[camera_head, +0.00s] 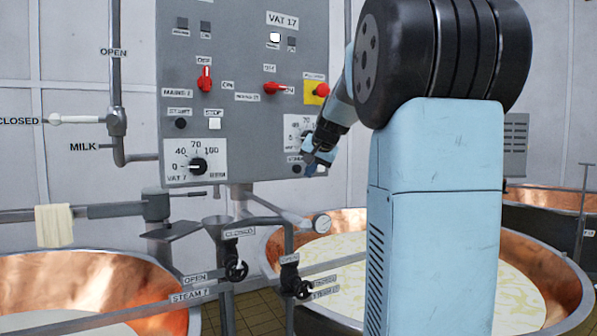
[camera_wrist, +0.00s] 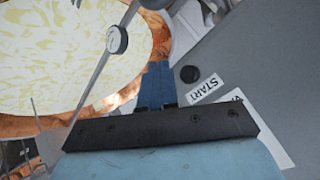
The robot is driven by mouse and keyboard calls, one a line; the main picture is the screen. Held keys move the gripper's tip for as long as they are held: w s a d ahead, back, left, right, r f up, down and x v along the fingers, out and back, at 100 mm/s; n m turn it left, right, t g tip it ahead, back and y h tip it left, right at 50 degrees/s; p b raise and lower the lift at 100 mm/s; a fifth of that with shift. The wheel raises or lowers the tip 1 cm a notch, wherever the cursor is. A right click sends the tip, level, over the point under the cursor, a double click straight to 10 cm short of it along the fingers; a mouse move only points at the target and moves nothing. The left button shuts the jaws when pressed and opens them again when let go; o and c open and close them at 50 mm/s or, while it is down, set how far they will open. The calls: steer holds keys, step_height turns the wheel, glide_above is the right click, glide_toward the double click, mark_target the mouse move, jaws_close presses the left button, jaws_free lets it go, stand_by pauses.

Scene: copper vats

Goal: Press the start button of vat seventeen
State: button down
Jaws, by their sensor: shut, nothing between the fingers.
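The grey control panel (camera_head: 242,60) carries a VAT 17 label (camera_head: 283,20) at its upper right. In the wrist view a round black button (camera_wrist: 190,73) sits on the panel beside a START label (camera_wrist: 205,88). What appears to be the same button (camera_head: 296,169) shows small near the panel's lower right edge in the head view. My gripper (camera_head: 311,171) is shut and empty, close by on the right of that button. In the wrist view my gripper's fingertips (camera_wrist: 158,66) are just left of the button, apart from it in the picture. Contact with the panel cannot be told.
A red knob (camera_head: 275,88) and a red button on a yellow plate (camera_head: 317,93) sit higher on the panel. Another black button (camera_head: 180,123) is at left, above the VAT 7 dial (camera_head: 197,166).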

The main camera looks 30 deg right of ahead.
mark_target(301, 167)
steer(key=shift+w+a, duration=0.1)
steer(key=shift+w, duration=1.75)
steer(key=shift+w, duration=0.1)
stand_by(0.6)
steer(key=shift+w, duration=0.25)
steer(key=shift+w, duration=0.5)
stand_by(0.9)
steer(key=shift+s, duration=0.9)
steer(key=shift+s, duration=0.15)
steer(key=s, duration=0.4)
steer(key=shift+s, duration=0.35)
